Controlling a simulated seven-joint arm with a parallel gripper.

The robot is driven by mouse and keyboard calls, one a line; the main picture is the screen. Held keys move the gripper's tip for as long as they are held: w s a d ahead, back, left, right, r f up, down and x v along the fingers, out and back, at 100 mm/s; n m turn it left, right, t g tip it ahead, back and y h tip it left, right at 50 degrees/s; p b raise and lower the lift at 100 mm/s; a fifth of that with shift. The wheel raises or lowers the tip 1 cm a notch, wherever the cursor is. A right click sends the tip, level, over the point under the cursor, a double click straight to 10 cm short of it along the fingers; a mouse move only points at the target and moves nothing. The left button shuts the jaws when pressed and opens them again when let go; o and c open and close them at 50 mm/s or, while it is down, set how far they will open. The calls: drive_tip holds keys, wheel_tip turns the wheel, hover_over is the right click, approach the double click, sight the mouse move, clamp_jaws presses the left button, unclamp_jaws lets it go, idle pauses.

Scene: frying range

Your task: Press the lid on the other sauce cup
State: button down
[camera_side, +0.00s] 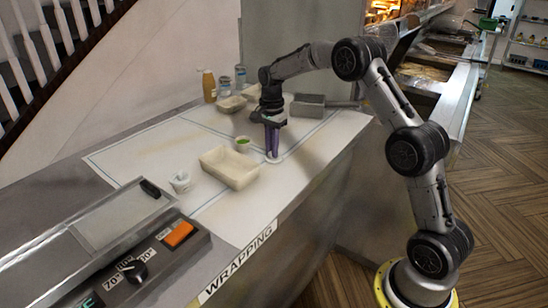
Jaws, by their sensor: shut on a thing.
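My gripper (271,155) has purple fingers pointing down, close to the counter. It is shut on a small white lid (275,160) at the fingertips. I cannot tell whether the lid touches the counter. An open sauce cup (242,140) with green contents stands just left of my gripper. Another white sauce cup (180,184) stands farther left on the counter, with something pale at its top; it is too small to tell whether a lid is pressed on.
A cream tray (222,178) lies between the two cups. A second tray (231,104), a grey container (307,109), an orange bottle (209,88) and jars (240,78) stand behind. A control panel (130,272) is at front left.

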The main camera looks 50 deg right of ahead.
drive_tip(key=shift+r, duration=2.55)
